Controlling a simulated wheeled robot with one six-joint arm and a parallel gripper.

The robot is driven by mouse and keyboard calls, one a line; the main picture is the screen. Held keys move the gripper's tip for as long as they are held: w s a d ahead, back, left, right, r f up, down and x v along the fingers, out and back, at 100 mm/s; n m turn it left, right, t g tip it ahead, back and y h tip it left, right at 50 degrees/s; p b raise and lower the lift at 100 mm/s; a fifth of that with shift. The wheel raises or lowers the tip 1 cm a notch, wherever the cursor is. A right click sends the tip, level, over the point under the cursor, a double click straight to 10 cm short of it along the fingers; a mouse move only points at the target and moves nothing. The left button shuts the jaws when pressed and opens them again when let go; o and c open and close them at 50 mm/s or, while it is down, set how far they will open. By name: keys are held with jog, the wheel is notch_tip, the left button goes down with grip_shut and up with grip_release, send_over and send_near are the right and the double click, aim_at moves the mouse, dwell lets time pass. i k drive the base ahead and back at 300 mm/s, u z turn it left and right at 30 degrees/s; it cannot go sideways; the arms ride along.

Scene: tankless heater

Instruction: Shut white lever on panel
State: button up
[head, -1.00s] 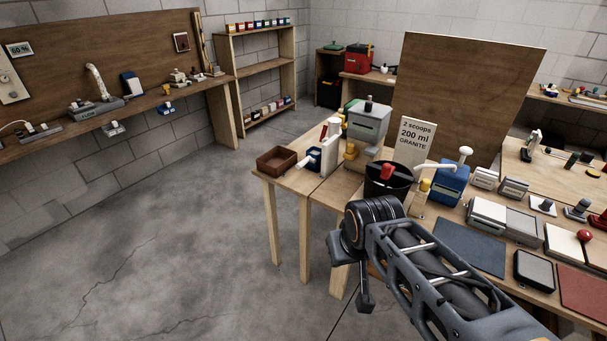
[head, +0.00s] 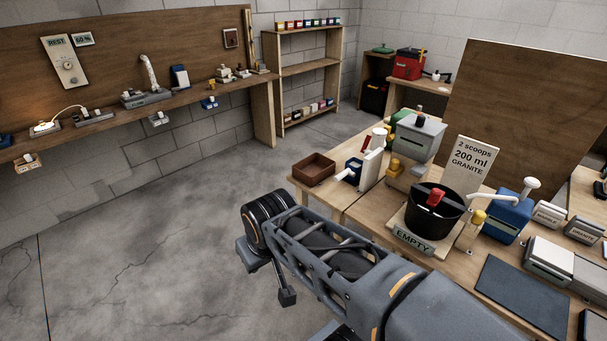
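A white upright panel (head: 371,168) stands on the left part of the wooden workbench. A small white lever-like piece (head: 338,168) sticks out on its left side, and a red piece (head: 366,145) shows near its top. I cannot tell for sure that this is the lever named, or how it is set. My gripper (head: 268,275) is at the end of my arm, low over the floor, left of the workbench and apart from it.
A brown open box (head: 314,170) sits at the bench corner. A black pot (head: 435,212) stands behind an EMPTY sign (head: 413,240). A long wall shelf (head: 120,110) runs along the left, below a white dial plate (head: 65,62). The grey floor (head: 150,250) between is clear.

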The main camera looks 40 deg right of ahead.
aim_at(336, 178)
jog(key=u, duration=0.1)
jog(key=i, duration=1)
jog(key=z, duration=0.4)
